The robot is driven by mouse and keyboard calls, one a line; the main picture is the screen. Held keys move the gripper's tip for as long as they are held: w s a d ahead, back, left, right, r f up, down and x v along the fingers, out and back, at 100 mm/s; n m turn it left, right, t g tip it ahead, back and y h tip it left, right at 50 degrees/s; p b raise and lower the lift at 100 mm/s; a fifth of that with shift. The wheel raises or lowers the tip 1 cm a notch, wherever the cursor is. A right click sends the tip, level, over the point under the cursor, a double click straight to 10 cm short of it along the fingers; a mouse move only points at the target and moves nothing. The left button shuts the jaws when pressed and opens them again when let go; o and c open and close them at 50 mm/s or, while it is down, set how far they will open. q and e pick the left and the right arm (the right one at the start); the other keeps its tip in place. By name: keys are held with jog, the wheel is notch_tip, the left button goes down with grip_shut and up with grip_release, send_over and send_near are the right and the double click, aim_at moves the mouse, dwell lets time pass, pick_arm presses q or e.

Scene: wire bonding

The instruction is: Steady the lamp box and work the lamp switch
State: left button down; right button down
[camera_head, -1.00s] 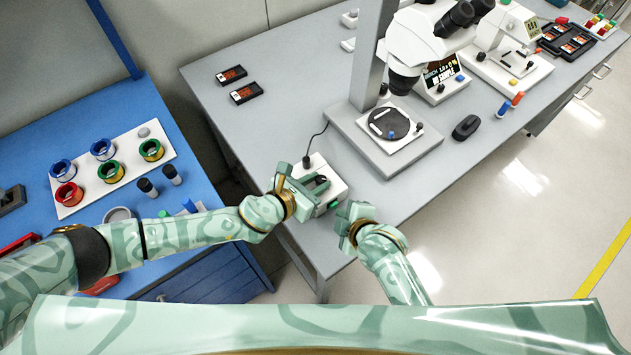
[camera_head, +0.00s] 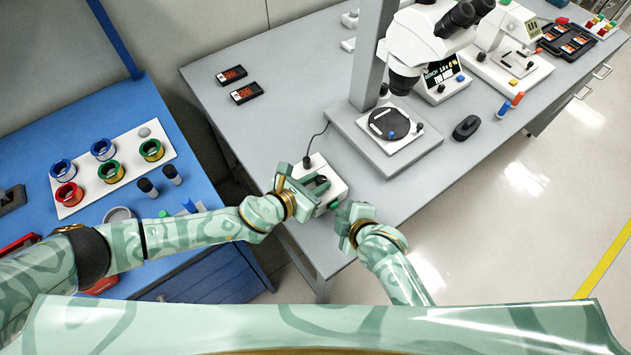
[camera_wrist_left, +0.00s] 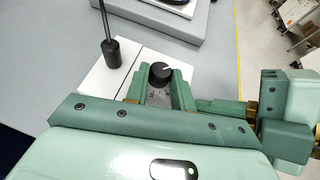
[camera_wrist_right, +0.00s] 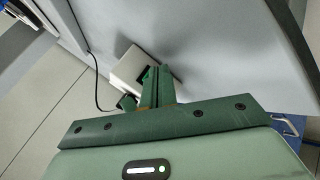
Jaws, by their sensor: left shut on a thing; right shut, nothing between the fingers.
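The lamp box (camera_head: 338,188) is a small white box near the front edge of the grey bench. My right gripper (camera_head: 350,213) is shut and empty, close to the switch side of the box. In the right wrist view its closed fingertips (camera_wrist_right: 156,72) overlap the box; whether they touch it I cannot tell.
A black plug and cord (camera_head: 308,160) rise from the box's back. The microscope (camera_head: 402,65) and its base stand behind to the right. Two black cases (camera_head: 240,85) lie at the back left. A blue bench (camera_head: 80,220) with wire spools is at the left.

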jog(key=shift+s+d, duration=0.6)
jog(key=shift+s, duration=0.2)
jog(key=shift+s+d, duration=0.55)
jog(key=shift+s, duration=0.3)
jog(key=shift+s+d, duration=0.6)
jog(key=shift+s, duration=0.2)
pick_arm(q)
jog(key=c, duration=1.1)
grip_release()
